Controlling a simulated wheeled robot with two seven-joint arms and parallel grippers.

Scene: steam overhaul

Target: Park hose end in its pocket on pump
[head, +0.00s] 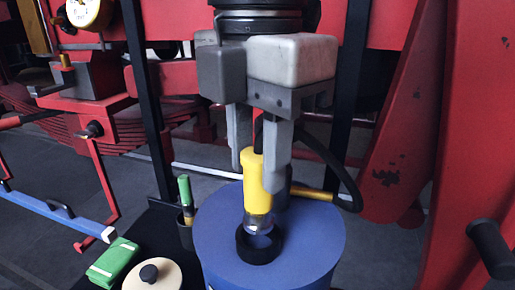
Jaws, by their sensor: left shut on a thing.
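The hose end (256,180) is a yellow upright cylinder with a clear or metallic tip. My left gripper (257,168) comes down from the top of the head view and is shut on it. The tip is at the black ring-shaped pocket (259,246) on top of the blue round pump (218,236); I cannot tell whether it is inside the ring or just above it. A black hose (333,165) loops from behind the gripper to the right. My right gripper is not in view.
A green cloth (113,259), a cream round lid with a black knob (152,274) and a green-handled tool in a holder (185,197) are left of the pump. Black uprights (146,95) and red machinery (420,120) stand close around.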

